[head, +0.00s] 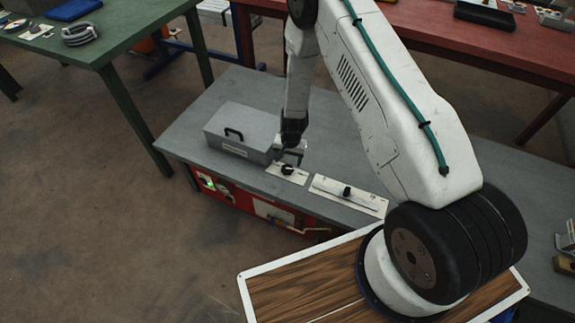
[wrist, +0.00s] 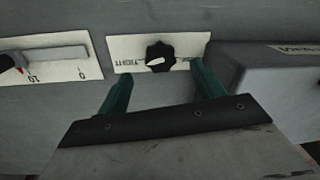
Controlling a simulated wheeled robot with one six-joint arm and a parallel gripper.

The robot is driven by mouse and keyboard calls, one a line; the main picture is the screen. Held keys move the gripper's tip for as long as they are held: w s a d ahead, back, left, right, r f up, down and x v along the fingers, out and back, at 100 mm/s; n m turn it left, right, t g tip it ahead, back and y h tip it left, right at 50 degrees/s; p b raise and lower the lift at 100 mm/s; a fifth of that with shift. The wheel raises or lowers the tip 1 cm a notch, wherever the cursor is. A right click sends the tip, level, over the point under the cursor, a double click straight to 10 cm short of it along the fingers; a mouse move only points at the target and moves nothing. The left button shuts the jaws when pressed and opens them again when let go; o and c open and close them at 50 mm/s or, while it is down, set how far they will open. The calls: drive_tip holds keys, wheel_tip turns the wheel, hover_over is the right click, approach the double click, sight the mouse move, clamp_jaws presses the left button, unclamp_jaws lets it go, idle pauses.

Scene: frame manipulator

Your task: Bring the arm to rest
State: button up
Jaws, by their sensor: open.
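My gripper (head: 291,154) is at the end of my lowered arm, over the front part of the grey workbench. In the wrist view, my gripper (wrist: 160,76) has its two green fingers spread apart with nothing between them. A black knob (wrist: 159,56) with a white pointer on a white plate shows just beyond the fingertips. I cannot tell how far above the plate the fingers are. In the head view, the knob (head: 287,169) is just below my gripper.
A grey lidded box (head: 240,132) stands left of my gripper. A slider panel (head: 346,195) lies to its right. The grey workbench (head: 190,130) has a red panel (head: 235,198) on its front. A green table (head: 110,35) and a red table (head: 450,30) stand behind.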

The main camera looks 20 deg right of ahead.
drive_tip(key=shift+s+r, duration=0.1)
drive_tip(key=shift+r, duration=1.1)
drive_tip(key=s+n+g, duration=0.1)
drive_tip(key=s+g, duration=0.1)
drive_tip(key=s, duration=0.3)
drive_tip(key=s+r+n+g, duration=0.1)
drive_tip(key=s+r, duration=0.3)
drive_tip(key=r, duration=0.7)
drive_tip(key=s+r+n, duration=0.2)
drive_tip(key=s+r, duration=0.2)
drive_tip(key=r, duration=0.7)
drive_tip(key=s+r+n+g, duration=0.1)
drive_tip(key=s+r, duration=0.3)
drive_tip(key=r, duration=0.7)
drive_tip(key=s+d+r+n+t, duration=0.1)
drive_tip(key=s+d+r+t, duration=0.2)
drive_tip(key=s+r, duration=1.4)
wheel_tip(320, 180, up, 2)
drive_tip(key=shift+s+r+n+t+h, duration=0.25)
drive_tip(key=shift+n+t+h, duration=0.05)
drive_tip(key=shift+t, duration=0.7)
